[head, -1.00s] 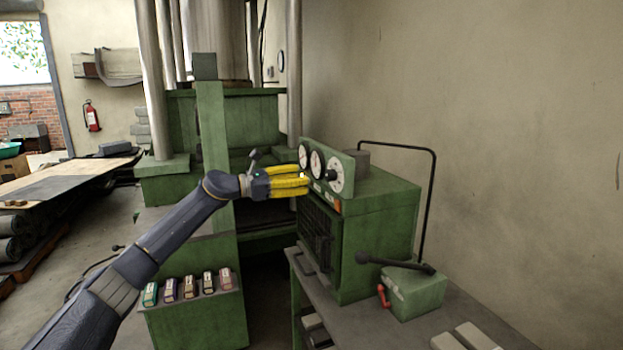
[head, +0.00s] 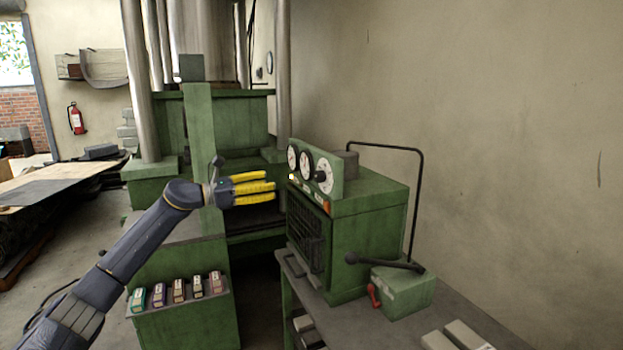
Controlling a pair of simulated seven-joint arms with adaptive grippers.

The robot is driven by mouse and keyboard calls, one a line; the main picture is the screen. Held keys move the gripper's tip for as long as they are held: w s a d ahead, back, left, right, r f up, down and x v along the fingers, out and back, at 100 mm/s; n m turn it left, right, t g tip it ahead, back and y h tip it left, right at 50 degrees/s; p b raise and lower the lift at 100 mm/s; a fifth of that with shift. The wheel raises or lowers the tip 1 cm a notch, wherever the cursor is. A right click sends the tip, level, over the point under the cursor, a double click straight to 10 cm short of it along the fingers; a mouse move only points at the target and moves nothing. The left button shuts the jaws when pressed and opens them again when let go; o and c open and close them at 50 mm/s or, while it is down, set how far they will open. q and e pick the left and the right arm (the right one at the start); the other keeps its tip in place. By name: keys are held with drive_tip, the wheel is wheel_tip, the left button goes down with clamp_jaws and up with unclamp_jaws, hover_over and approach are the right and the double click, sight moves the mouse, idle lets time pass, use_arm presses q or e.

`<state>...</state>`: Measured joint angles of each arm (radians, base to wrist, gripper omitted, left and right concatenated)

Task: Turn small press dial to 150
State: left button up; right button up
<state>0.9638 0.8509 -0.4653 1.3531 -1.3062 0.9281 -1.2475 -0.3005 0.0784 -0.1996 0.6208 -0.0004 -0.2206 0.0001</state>
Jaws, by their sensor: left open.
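A small green press (head: 350,232) stands on a grey bench. Its top panel carries a row of white round dials; the nearest dial (head: 326,181) has a dark knob (head: 319,176) in front of it. The other two dials (head: 305,166) sit farther along the panel. The numbers on them are too small to read. My left gripper (head: 270,188) has yellow fingers pointing right at the panel. It is open and empty, a short gap to the left of the dials. My right gripper is not in view.
A green lever box (head: 405,290) with a red handle sits on the bench (head: 350,318) right of the press. A bent black rod (head: 418,190) rises behind it. A large green press (head: 165,190) stands behind my left arm. Several coloured blocks (head: 178,291) lie on its front ledge.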

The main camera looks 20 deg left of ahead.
sight(315, 177)
use_arm(q)
drive_tip(key=x, duration=1.6)
drive_tip(key=shift+s+d+r, duration=0.1)
drive_tip(key=shift+d, duration=0.5)
clamp_jaws()
